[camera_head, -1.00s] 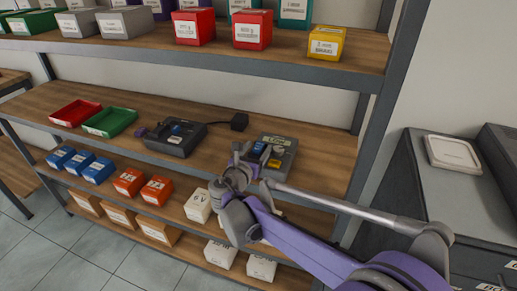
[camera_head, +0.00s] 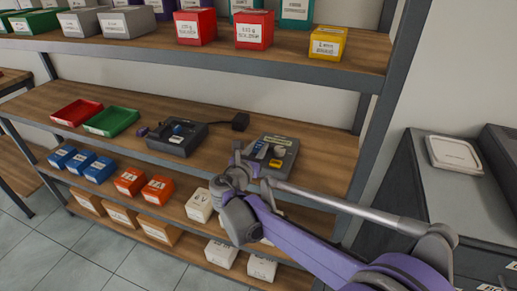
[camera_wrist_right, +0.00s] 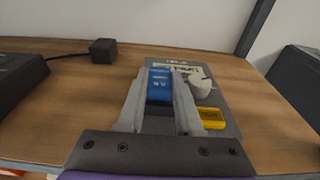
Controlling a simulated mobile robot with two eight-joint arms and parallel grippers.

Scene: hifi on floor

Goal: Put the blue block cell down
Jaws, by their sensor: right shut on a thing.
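The blue block cell (camera_wrist_right: 160,86) is between the two grey fingers of my right gripper (camera_wrist_right: 159,98) in the right wrist view. The fingers are shut on its sides. Behind and under it is a grey device (camera_wrist_right: 227,128) with a pale label, a white rounded part (camera_wrist_right: 200,84) and a yellow block (camera_wrist_right: 212,117). I cannot tell whether the cell touches the device. In the head view my right gripper (camera_head: 247,160) is at the front left of the same device (camera_head: 285,150), and the cell is hardly visible there. My left gripper is not in view.
A dark charger-like device (camera_head: 176,138) with a cable to a black plug box (camera_head: 240,121) stands to the left. Red (camera_head: 76,113) and green (camera_head: 110,122) trays lie further left. A shelf post (camera_head: 375,110) stands right.

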